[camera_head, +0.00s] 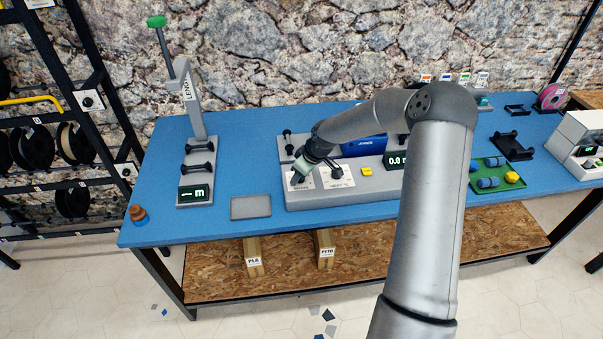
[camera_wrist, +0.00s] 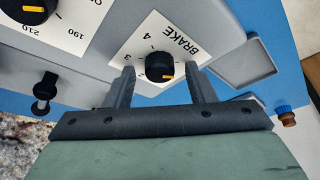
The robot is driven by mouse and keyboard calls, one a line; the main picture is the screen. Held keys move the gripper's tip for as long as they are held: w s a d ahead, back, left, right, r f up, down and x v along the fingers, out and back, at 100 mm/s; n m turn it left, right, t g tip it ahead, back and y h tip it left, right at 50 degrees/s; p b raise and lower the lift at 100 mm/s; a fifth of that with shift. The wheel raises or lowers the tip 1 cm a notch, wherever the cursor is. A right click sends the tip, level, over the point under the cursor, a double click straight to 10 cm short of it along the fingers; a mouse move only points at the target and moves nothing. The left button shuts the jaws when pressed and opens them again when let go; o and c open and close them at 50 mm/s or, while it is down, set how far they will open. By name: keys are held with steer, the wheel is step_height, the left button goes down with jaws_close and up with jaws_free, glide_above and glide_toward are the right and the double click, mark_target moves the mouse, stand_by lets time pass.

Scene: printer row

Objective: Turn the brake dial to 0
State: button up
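The brake dial (camera_wrist: 160,66) is a round black knob with a short orange mark on its lower edge in the wrist view. It sits on a white plate (camera_wrist: 190,33) marked BRAKE, with the numbers 3 and 4 readable; the other numbers are hidden or unclear. My gripper (camera_wrist: 159,72) is open, with one finger on each side of the dial and a visible gap on both sides. In the head view, my gripper (camera_head: 301,172) is over the left white plate (camera_head: 301,186) of the grey machine and largely covers the dial.
A second dial (camera_wrist: 28,9), marked 190 and 210, sits beside the brake plate. A black knobbed post (camera_wrist: 44,90) stands close by. The grey machine (camera_head: 330,199) also has a yellow button (camera_head: 367,171) and a display (camera_head: 397,160). A flat grey tray (camera_head: 250,207) lies to its left.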

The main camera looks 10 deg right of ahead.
steer(key=b+v, duration=0.1)
steer(key=v, duration=1.6)
steer(key=shift+r, duration=0.2)
steer(key=s+a+m+g+h, duration=0.1)
steer(key=s+m, duration=0.3)
steer(key=s, duration=1.2)
steer(key=s+a+m+g+h, duration=0.1)
steer(key=s+a+m, duration=0.3)
steer(key=s, duration=1.3)
steer(key=shift+s+a+r+g+h, duration=0.2)
steer(key=shift+s+r+g+h, duration=0.2)
steer(key=shift+h, duration=0.1)
steer(key=shift+w, duration=0.1)
